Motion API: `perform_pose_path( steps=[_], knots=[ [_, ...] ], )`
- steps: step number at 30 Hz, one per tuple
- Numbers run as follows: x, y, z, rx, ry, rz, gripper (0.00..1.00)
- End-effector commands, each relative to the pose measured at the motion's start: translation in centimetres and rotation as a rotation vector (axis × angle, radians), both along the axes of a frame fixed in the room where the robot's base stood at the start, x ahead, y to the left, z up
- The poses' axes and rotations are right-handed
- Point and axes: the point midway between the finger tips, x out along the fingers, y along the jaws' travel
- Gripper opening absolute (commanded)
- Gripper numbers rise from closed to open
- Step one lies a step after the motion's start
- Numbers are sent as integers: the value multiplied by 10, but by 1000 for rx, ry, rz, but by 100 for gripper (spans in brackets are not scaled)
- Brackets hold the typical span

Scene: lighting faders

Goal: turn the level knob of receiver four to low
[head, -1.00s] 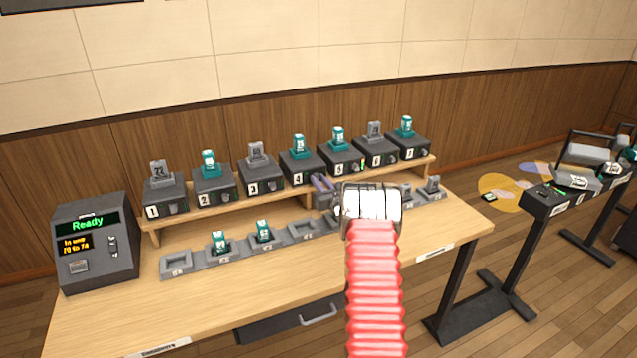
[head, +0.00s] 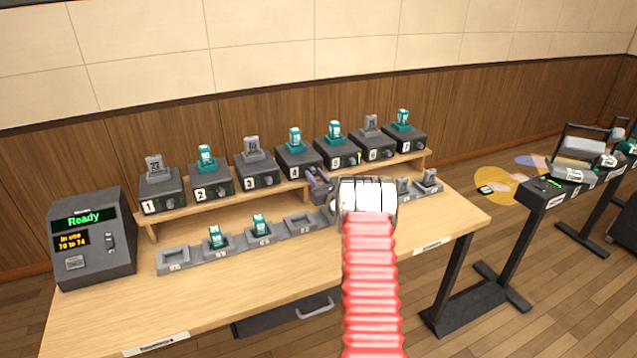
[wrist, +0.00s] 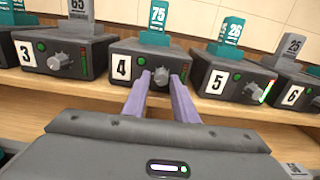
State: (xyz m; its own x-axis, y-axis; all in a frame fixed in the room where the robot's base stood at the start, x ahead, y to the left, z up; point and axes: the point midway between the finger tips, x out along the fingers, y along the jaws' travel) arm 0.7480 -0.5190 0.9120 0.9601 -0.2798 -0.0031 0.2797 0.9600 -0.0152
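Receiver four (wrist: 155,60) is a dark box with a white "4" label and a teal pack marked 75 in its top. It also stands on the wooden shelf in the head view (head: 297,166). My gripper (wrist: 163,78) has its two purple fingers apart, pointing at the front of this receiver. In the head view, the fingertips (head: 312,174) are at its lower right front. Its level knob (wrist: 161,76) shows only partly, grey between the fingertips. Its pointer cannot be read, and I cannot tell whether the fingers touch it.
Receiver three (wrist: 60,57) and receiver five (wrist: 232,82) stand close on either side, each with a grey knob. Charging slots (head: 300,223) line the table in front of the shelf. A console (head: 93,240) reading "Ready" stands at the left.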

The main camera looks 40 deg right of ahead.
Motion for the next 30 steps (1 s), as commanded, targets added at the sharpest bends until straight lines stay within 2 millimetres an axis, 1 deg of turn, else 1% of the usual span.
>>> perform_pose_path(
  steps=[5,11,30],
  knots=[
    [-9,1,1,1,-1,-1,25],
    [-30,7,1,0,-1,-2,25],
    [-115,34,-1,1,2,0,25]
  ],
)
